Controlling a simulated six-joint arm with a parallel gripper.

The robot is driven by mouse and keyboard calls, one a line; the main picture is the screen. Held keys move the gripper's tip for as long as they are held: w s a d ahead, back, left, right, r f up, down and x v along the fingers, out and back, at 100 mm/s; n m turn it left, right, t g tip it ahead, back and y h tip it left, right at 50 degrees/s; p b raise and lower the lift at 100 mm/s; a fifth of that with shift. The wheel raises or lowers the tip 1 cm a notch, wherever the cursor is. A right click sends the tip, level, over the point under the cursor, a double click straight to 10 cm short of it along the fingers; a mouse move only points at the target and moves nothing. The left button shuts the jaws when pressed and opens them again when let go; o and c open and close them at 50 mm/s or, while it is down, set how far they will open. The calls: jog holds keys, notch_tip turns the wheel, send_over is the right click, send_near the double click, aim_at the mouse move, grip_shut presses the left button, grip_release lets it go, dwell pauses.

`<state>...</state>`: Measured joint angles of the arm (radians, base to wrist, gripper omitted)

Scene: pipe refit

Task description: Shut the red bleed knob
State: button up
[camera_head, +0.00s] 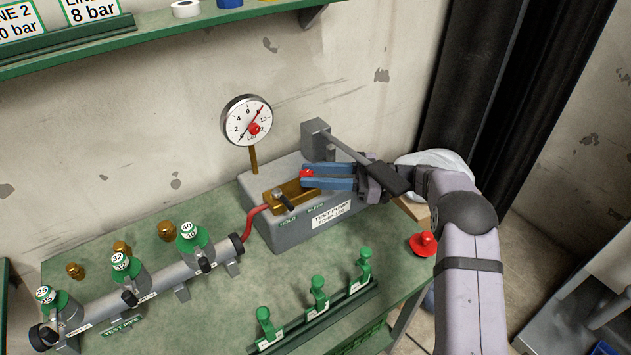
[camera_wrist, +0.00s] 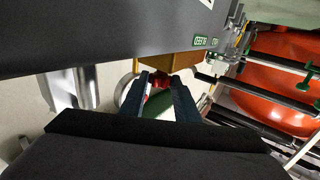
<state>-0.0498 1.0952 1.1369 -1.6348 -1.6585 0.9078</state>
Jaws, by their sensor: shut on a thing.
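The red bleed knob (camera_head: 307,173) sits at the right end of the brass block (camera_head: 290,195) on the grey test pump (camera_head: 318,226). My gripper (camera_head: 303,176) reaches in from the right and is shut on the knob, with a blue finger on either side of it. In the wrist view a small bit of the red knob (camera_wrist: 153,92) shows between the two fingertips (camera_wrist: 159,82). The fingers hide most of the knob, so its turn position cannot be told. The label BLEED is below the block.
A gauge (camera_head: 247,120) stands behind the block. A black-handled hold valve (camera_head: 284,200) is left of the knob. The pump lever (camera_head: 345,147) slants close above my gripper. The test pipe (camera_head: 140,290) lies at the left, and a rack (camera_head: 318,315) of green-topped parts at the front.

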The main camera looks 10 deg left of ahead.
jog(key=shift+r+g, duration=0.15)
jog(key=shift+g, duration=0.15)
jog(key=o, duration=0.9)
jog(key=shift+c, duration=0.2)
jog(key=shift+w+d+b, duration=0.15)
jog(key=shift+d+b, duration=0.15)
jog(key=shift+d, duration=0.3)
jog(key=w+d+b, duration=0.1)
jog(key=d, duration=0.5)
